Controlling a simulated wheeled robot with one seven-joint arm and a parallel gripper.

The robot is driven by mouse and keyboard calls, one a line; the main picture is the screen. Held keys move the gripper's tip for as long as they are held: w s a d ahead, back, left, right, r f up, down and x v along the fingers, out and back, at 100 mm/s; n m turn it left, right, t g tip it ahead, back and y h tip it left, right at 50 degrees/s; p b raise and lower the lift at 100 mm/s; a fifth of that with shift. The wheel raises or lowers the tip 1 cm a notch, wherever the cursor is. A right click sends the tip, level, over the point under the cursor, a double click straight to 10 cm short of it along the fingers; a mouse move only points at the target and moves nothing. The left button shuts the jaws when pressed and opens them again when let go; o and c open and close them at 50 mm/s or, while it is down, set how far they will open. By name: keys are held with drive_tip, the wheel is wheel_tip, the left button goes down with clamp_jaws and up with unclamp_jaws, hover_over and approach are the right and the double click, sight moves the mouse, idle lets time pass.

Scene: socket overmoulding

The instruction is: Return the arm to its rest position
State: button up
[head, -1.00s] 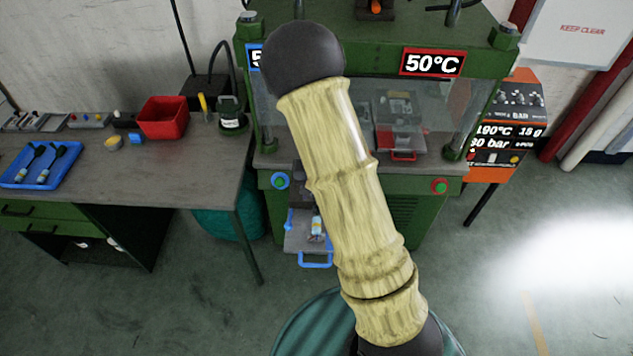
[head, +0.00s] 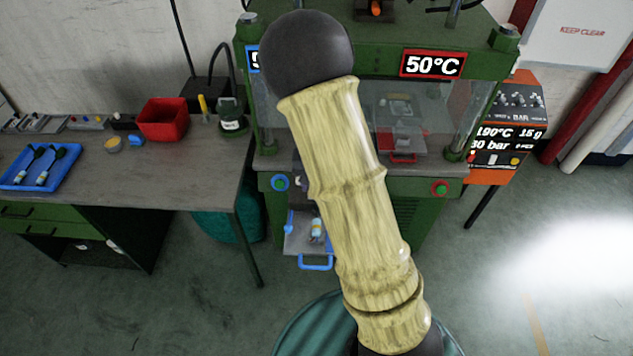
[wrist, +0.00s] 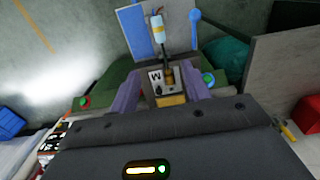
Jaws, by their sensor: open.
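My arm (head: 340,180) rises across the middle of the head view in front of the green press. It hides my gripper there. In the wrist view my gripper (wrist: 163,84) shows two purplish fingers spread apart. A small block marked W and a yellowish piece show between or beyond them; I cannot tell how far away they are. No held object is clear.
The press (head: 440,185) stands behind my arm. A low tray with a blue handle (head: 316,262) juts from its front. A bench (head: 190,165) at left carries a red bin (head: 163,118) and a blue tray (head: 75,160). An orange control unit (head: 515,120) stands right. Floor at right is clear.

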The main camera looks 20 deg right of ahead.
drive_tip(key=s+r+n+t, duration=0.2)
drive_tip(key=s+r+n, duration=0.1)
drive_tip(key=s+r, duration=0.7)
drive_tip(key=s, duration=0.4)
drive_tip(key=shift+s+r+n+t, duration=0.15)
drive_tip(key=shift+r+n+t, duration=0.05)
drive_tip(key=shift+n+t, duration=0.1)
